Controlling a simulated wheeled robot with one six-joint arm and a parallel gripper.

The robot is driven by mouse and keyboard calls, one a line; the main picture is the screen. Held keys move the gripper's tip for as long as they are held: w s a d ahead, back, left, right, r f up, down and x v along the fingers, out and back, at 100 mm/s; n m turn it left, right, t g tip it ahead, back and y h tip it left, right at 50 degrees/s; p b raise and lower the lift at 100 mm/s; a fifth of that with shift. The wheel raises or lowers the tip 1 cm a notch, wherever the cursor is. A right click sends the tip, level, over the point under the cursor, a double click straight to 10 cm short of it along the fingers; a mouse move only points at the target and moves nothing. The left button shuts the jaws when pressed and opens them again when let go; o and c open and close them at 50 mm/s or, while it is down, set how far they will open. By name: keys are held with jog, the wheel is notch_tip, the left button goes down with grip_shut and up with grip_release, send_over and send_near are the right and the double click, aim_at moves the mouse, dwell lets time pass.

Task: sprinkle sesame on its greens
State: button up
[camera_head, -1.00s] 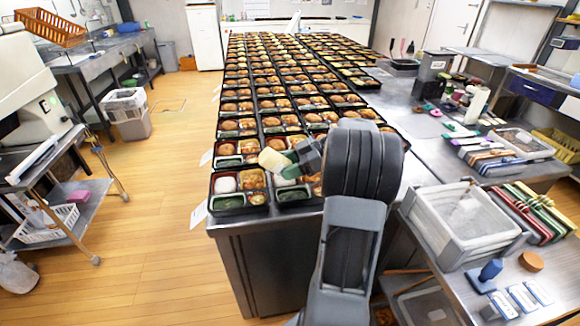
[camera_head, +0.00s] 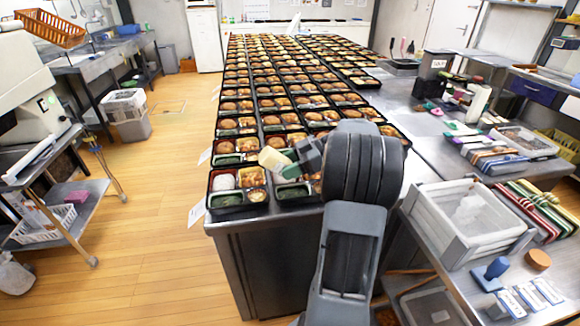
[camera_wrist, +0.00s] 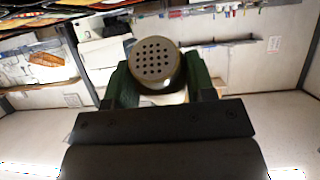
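My gripper (camera_wrist: 158,85) is shut on a sesame shaker, its green fingers on either side of it. The shaker (camera_wrist: 155,62) shows its round grey cap with many holes in the wrist view. In the head view the shaker (camera_head: 272,160) is a pale cylinder, tilted on its side with its free end to the left, above the front trays. The nearest left bento tray (camera_head: 213,210) is black, with white rice, an orange-brown item, a small cup and dark greens (camera_head: 226,199) at its front left. A second front tray also has greens (camera_head: 293,191). No falling sesame is visible.
Many filled bento trays cover the long steel table (camera_head: 260,232) in rows. A white crate (camera_head: 470,238) and blue-handled stamp (camera_head: 490,270) stand on the right-hand bench.

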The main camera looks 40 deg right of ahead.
notch_tip(320, 180, down, 3)
jog(key=shift+r+b, duration=0.15)
jog(key=shift+b, duration=0.9)
jog(key=shift+r, duration=0.2)
jog(key=shift+r+p, duration=0.6)
jog(key=shift+r, duration=1.15)
notch_tip(320, 180, down, 4)
jog(key=b, duration=0.4)
jog(key=shift+b, duration=0.3)
jog(key=shift+r, duration=0.25)
jog(key=shift+r, duration=0.1)
